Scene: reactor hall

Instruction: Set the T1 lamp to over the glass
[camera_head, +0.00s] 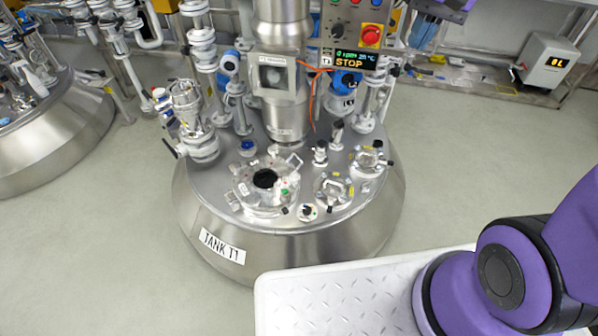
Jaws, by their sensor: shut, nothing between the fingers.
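Tank T1, a steel vessel with a "TANK T1" label (222,246), stands in the middle of the head view. Two round glass fittings with clamps sit on its lid at the right, a nearer one (333,190) and a farther one (370,158). Small black-capped fittings (320,153) stand behind. I cannot tell which part is the T1 lamp. My gripper is not in view; only my purple arm shows at the lower right.
A large round manway (265,180) with a dark centre is on the lid. Pipes and valves crowd the back. A white tread-plate surface (340,300) is at the front. Floor is clear at right.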

